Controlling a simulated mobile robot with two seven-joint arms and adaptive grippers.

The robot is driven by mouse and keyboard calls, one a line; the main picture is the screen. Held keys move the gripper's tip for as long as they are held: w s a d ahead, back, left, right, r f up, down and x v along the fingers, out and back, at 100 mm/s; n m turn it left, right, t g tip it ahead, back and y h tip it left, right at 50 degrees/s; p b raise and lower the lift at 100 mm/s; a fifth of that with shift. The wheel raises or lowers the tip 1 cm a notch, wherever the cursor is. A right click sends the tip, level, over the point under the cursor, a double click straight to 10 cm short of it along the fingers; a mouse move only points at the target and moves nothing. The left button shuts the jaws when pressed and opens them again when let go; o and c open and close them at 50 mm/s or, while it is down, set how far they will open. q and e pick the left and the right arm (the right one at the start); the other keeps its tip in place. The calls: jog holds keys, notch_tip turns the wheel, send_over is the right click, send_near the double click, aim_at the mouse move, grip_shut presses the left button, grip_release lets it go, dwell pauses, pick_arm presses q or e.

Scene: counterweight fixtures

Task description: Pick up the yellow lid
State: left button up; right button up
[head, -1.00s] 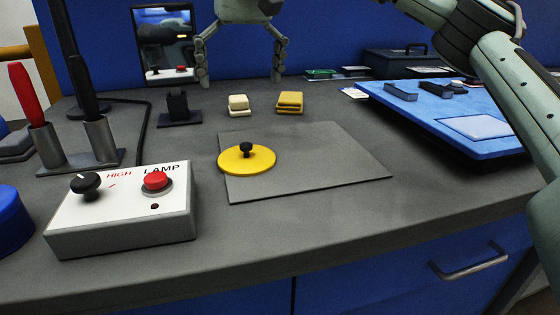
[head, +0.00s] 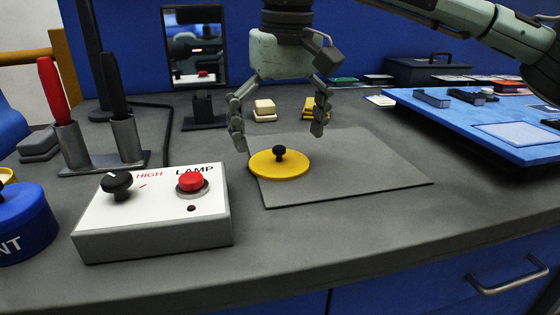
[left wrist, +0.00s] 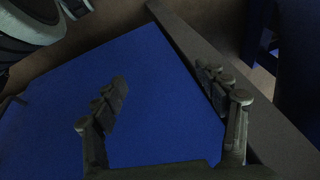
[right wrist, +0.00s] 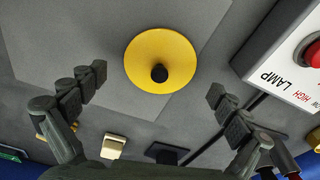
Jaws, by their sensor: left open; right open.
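The yellow lid (head: 298,169) is a flat disc with a black knob on top. It lies on the left part of a thin grey mat (head: 365,178), over the mat's left edge. My right gripper (head: 280,142) is open and empty above the lid, its fingers spread to either side. In the right wrist view the lid (right wrist: 160,52) lies ahead between the open fingers (right wrist: 157,85), its knob facing the camera. My left gripper is outside the head view. In the left wrist view it (left wrist: 165,85) is open and empty, facing a blue surface.
A lamp control box (head: 155,225) with a black knob and red button stands left of the lid. Cream (head: 264,111) and yellow (head: 317,108) blocks sit behind. A blue board (head: 480,118) lies to the right. The mat's right part is clear.

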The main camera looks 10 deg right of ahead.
aim_at(279, 156)
jog(key=shift+w+f, duration=0.1)
jog(key=shift+f, duration=0.85)
jog(key=c, duration=1.5)
jog(key=shift+f, duration=0.15)
grip_shut()
